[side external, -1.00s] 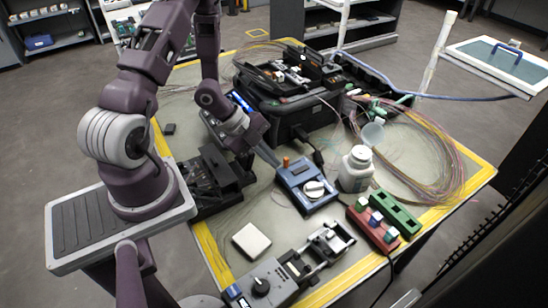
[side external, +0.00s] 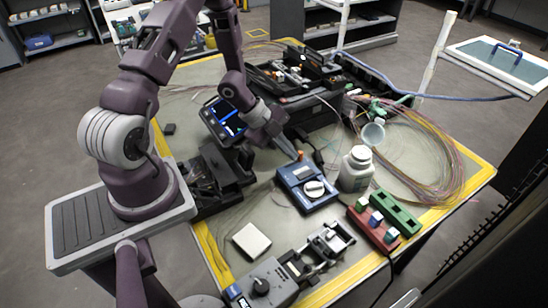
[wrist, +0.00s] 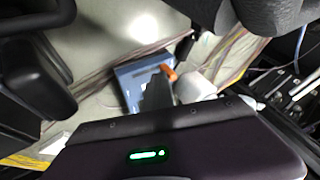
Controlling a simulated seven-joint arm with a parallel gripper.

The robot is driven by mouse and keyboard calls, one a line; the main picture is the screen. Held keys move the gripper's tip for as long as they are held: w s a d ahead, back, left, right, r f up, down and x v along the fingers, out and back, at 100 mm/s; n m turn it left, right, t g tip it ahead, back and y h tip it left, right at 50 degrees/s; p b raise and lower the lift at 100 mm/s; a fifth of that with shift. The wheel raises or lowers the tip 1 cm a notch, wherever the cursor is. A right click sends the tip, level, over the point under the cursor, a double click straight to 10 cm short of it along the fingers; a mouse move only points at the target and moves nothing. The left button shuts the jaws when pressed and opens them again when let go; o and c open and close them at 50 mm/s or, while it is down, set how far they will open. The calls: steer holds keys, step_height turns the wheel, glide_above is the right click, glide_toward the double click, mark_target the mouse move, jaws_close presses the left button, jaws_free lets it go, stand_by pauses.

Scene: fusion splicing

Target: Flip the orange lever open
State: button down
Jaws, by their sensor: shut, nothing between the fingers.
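The orange lever (side external: 301,155) stands up at the back edge of a small blue box with a white knob (side external: 305,187). My gripper (side external: 296,155) is shut and empty, with its tip right beside the lever on its left. In the wrist view the fingers (wrist: 157,94) reach down over the blue box (wrist: 130,75), and the lever (wrist: 168,72) shows just beyond their tip. I cannot tell whether they touch the lever.
A white bottle (side external: 356,168) stands close right of the blue box. Red and green block holders (side external: 395,212) lie to the front right. A black case (side external: 300,105) and cable coils (side external: 430,150) are behind. A white square (side external: 251,241) lies in front on the mat.

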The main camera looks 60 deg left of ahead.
steer(key=s, duration=0.4)
steer(key=shift+s, duration=0.2)
steer(key=v, duration=0.9)
steer(key=shift+a+r, duration=0.15)
steer(key=shift+r, duration=0.25)
